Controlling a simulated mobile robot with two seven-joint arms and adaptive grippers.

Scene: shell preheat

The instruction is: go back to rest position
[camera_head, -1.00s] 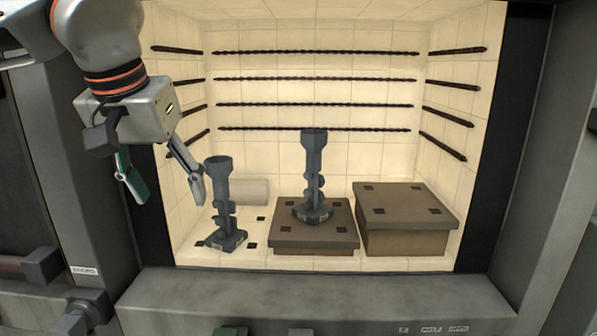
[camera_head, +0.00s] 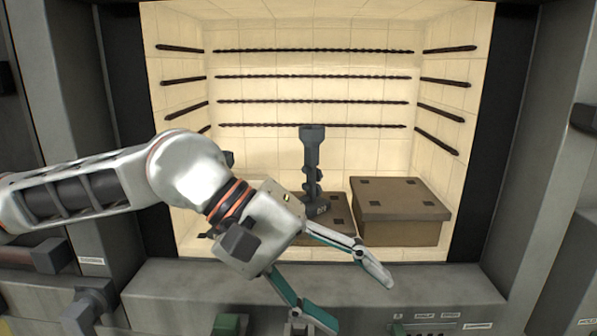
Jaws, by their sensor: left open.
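My left gripper (camera_head: 345,300) is open and empty in the head view, in front of the furnace's front ledge. Its arm comes in from the left and crosses the lower left of the furnace opening. A grey shell (camera_head: 312,160) stands upright on the low brown block (camera_head: 342,216) in the middle of the furnace. The arm hides part of that block. A second shell stands at the left, almost wholly hidden behind the arm; only a small bit of its top shows. My right gripper is not in view.
A taller brown block (camera_head: 400,208) stands at the right inside the lit furnace (camera_head: 310,85), with nothing on it. Dark heating rods line the walls. The grey front ledge (camera_head: 440,285) runs below the opening. Handles and labels sit around the lower edge.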

